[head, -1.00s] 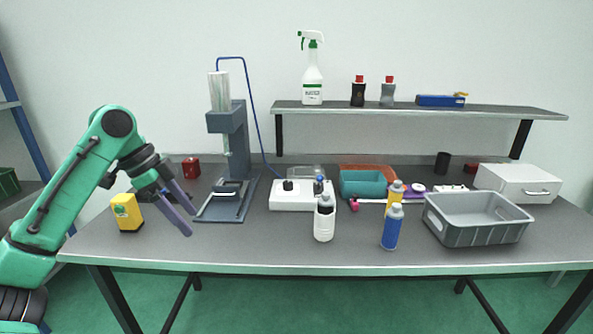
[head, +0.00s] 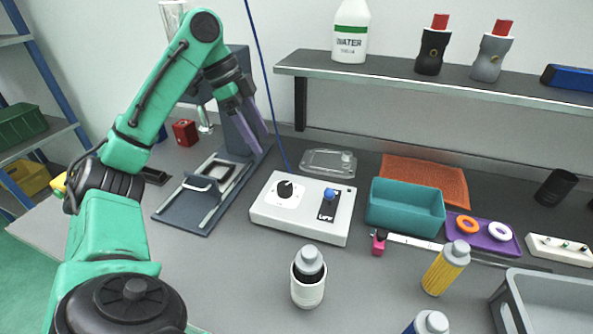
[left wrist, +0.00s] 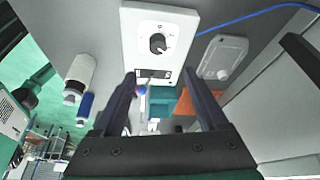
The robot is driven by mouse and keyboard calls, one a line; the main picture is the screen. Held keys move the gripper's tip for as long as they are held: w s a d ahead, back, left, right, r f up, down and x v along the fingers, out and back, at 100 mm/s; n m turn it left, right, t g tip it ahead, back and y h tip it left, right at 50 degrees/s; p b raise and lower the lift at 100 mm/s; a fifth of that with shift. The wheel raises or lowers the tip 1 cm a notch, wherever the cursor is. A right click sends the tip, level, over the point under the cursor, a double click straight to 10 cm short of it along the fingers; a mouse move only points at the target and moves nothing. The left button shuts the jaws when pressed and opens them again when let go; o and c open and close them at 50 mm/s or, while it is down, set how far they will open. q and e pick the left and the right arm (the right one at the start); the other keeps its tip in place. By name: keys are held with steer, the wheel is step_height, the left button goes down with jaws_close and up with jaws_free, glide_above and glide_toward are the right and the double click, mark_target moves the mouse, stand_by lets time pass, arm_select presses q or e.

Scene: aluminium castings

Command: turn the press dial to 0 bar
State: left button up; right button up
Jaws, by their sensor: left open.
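The press dial (head: 284,189) is a black round knob on the left part of a white control box (head: 258,212). A blue lever or knob (head: 328,196) sits on the box's right part. In the left wrist view the dial (left wrist: 158,43) shows with scale marks around it; its setting is too small to read. My left gripper (head: 258,143) is open and empty, above and behind the box, in front of the press column. In the left wrist view its two fingers (left wrist: 160,74) point toward the box, apart from the dial. My right gripper is not in view.
The blue-grey press (head: 180,208) stands left of the box, with a blue hose rising behind. A white bottle (head: 308,288) stands in front. A teal bin (head: 405,222) and clear lidded case (head: 328,162) are near. A shelf (head: 420,84) with bottles hangs above.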

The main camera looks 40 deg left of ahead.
mark_target(284, 185)
arm_select(q)
steer(key=b+x, duration=0.1)
steer(key=x, duration=0.5)
steer(key=b+x, duration=0.2)
steer(key=x, duration=0.5)
steer(key=shift+s+f, duration=0.2)
steer(key=shift+f, duration=0.2)
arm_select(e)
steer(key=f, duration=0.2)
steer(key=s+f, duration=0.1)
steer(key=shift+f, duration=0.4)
arm_select(q)
jaws_close()
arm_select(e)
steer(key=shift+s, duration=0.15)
